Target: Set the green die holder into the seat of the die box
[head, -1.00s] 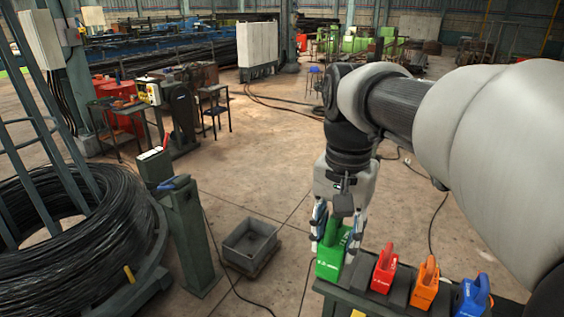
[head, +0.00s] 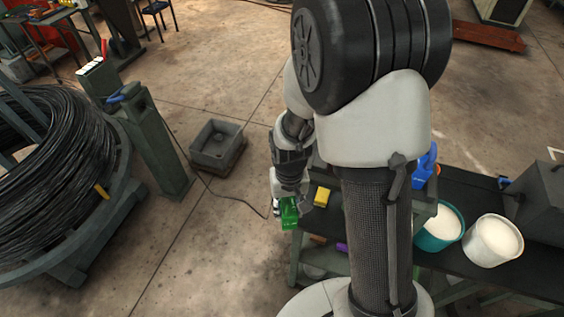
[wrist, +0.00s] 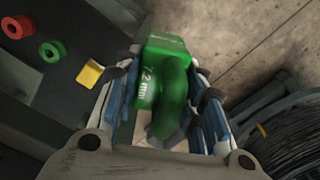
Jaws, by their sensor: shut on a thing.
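The green die holder (head: 289,215) is in my gripper (head: 291,206), near the left end of the dark bench. In the wrist view the holder (wrist: 172,95) sits between the two fingers of my gripper (wrist: 166,72), its arched handle towards the camera and a "mm" size mark on its side. The fingers are shut on it. I cannot tell for sure which thing is the die box; a green-grey post (head: 160,150) with a blue item on top stands at the left beside the wire coil. No seat shows clearly.
The bench (head: 460,195) holds a blue holder (head: 426,165), a yellow block (head: 322,197) and two buckets of white material (head: 492,240). A grey open box (head: 217,147) stands on the floor. The wire coil (head: 50,160) is at the left. Floor between post and bench is mostly clear.

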